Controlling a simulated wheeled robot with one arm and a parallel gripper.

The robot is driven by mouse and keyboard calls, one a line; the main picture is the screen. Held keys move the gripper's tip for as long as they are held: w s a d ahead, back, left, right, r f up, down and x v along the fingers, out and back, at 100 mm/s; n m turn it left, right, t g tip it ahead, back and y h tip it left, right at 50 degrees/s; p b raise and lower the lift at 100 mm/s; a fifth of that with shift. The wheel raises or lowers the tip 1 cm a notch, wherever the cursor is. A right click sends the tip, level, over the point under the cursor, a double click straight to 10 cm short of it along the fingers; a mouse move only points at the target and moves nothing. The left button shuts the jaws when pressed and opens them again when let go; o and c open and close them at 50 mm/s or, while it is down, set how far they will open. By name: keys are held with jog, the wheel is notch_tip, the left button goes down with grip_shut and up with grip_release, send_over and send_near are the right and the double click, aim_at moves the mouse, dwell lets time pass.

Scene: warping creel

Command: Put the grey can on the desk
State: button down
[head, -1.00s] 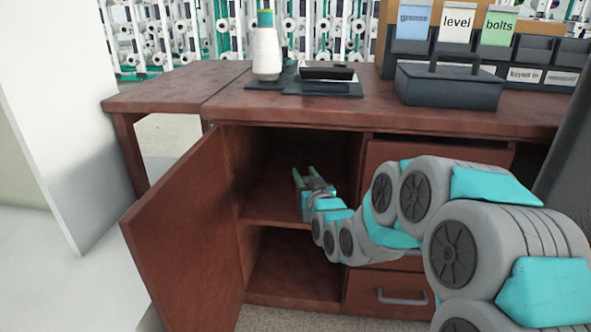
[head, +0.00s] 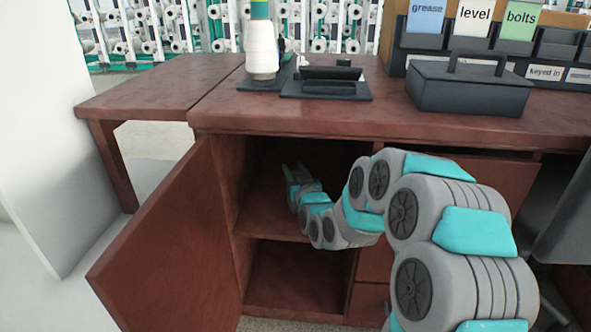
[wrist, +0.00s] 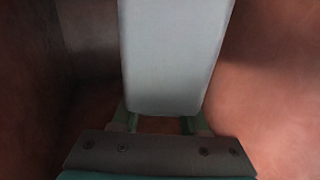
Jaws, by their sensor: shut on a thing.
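The grey can (wrist: 175,60) fills the upper middle of the wrist view as a pale, smooth, tall shape. My gripper (wrist: 160,123) is shut on it, with a green finger at each side of its lower end. In the head view my gripper (head: 292,174) is inside the open cupboard under the desk, above its middle shelf. I cannot make out the can there. The desk (head: 330,120) has a reddish-brown top.
The cupboard door (head: 155,245) stands open on the left. On the desk are a white yarn cone (head: 262,52), a black tray (head: 325,88), a dark toolbox (head: 470,88) and labelled bins (head: 425,40). The front strip and left part of the top are clear.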

jog(key=shift+f, duration=0.2)
jog(key=shift+r, duration=0.1)
jog(key=shift+c, duration=2.2)
grip_release()
